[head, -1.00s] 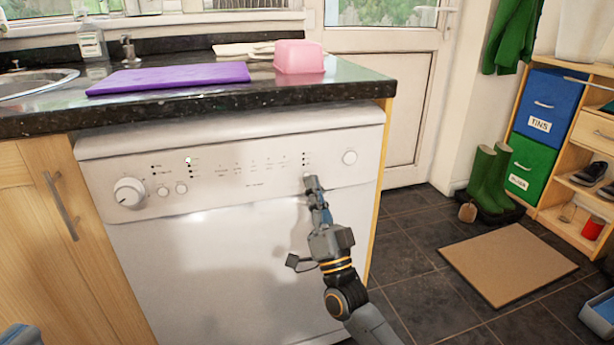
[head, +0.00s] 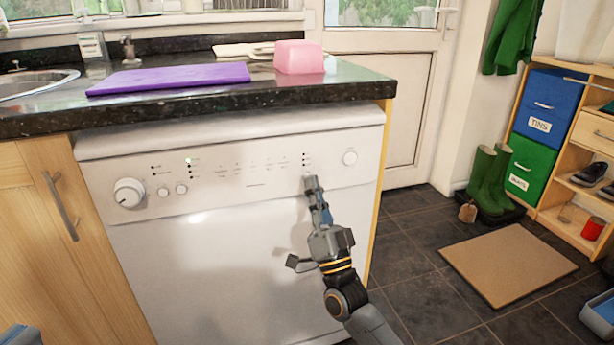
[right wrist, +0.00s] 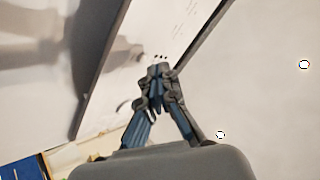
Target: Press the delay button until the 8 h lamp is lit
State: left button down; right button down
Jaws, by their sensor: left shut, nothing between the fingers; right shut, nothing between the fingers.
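The white dishwasher (head: 215,250) has its control panel along the top front. A short column of small dark lamp dots (head: 306,159) sits near the panel's right end, and none looks lit; their labels are too small to read. The dots also show in the right wrist view (right wrist: 160,56). My right gripper (head: 311,181) is shut and empty, its tips at the panel just below this column. The delay button is hidden behind the tips; I cannot tell whether they touch it. Only a corner of my left gripper (head: 20,336) shows at bottom left, shut and away from the panel.
A round button (head: 350,158) lies right of the lamp column. The dark granite worktop (head: 330,88) overhangs the panel.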

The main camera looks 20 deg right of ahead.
jog(key=shift+w, duration=0.1)
jog(key=shift+w, duration=0.3)
jog(key=shift+w, duration=0.15)
dwell(0.4)
jog(key=shift+w, duration=0.15)
dwell(0.5)
jog(key=shift+s, duration=0.5)
jog(key=shift+s+p, duration=0.25)
jog(key=shift+p, duration=0.05)
